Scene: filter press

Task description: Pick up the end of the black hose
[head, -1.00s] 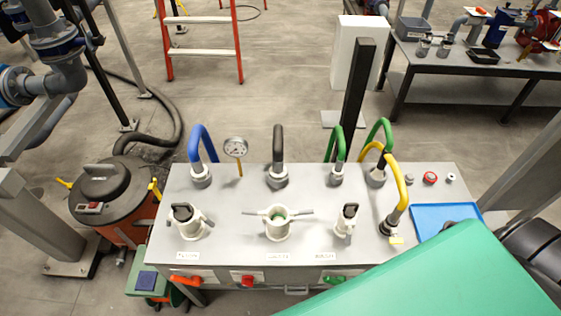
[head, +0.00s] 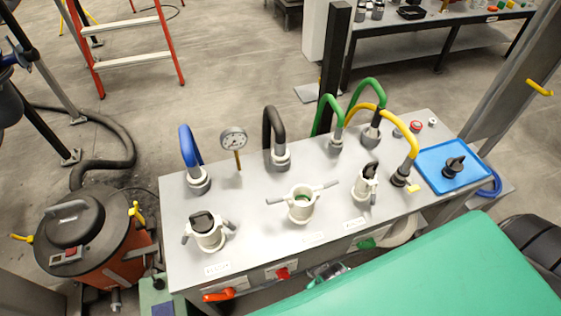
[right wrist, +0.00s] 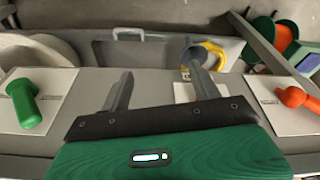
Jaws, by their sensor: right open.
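A black hose (head: 273,124) arches up at the back of the grey bench, its near end in a pale fitting (head: 280,158). Another thick black hose (head: 108,137) lies on the floor at the left, by the orange drum. My right gripper (right wrist: 159,68) is open in the right wrist view, with its two grey fingers apart and nothing clearly held. It is near the front panel of the bench, between a green handle (right wrist: 24,105) and an orange handle (right wrist: 297,98), away from the bench hose. My left gripper is out of view.
The grey bench (head: 245,215) carries white capped ports, a gauge (head: 233,140), blue (head: 188,147), green (head: 365,87) and yellow (head: 402,126) hoses. A blue tray (head: 433,178) with a black fitting (head: 454,165) is at its right end. An orange drum (head: 110,267) stands left.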

